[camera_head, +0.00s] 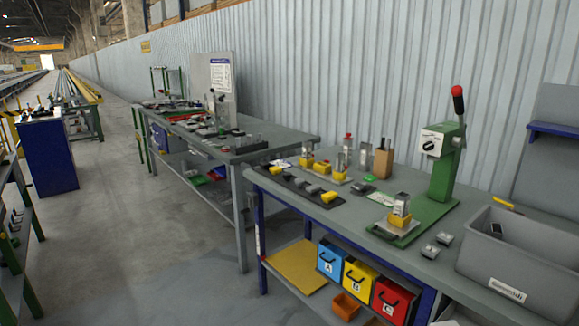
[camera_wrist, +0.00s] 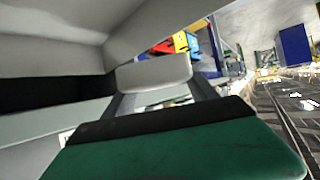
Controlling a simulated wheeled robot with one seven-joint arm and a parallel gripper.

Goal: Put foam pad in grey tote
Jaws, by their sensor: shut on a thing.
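My gripper (camera_wrist: 160,88) shows only in the wrist view, with its two grey fingers shut on a pale grey, rounded block, which looks like the foam pad (camera_wrist: 154,71). The pad's far end is clear of the fingers, and I see nothing under it touching it. The grey tote (camera_head: 520,289) stands at the right end of the near bench in the head view, open at the top with a white label on its front. A small dark item (camera_head: 496,228) shows inside it. I cannot tell how far the pad is from the tote.
On the near bench (camera_head: 343,233) are a green press (camera_head: 445,165) with a red-tipped lever and two small grey pieces (camera_head: 437,244). Blue, yellow and red bins (camera_head: 360,280) sit below; they also show in the wrist view (camera_wrist: 186,43). The aisle floor (camera_head: 130,235) is clear.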

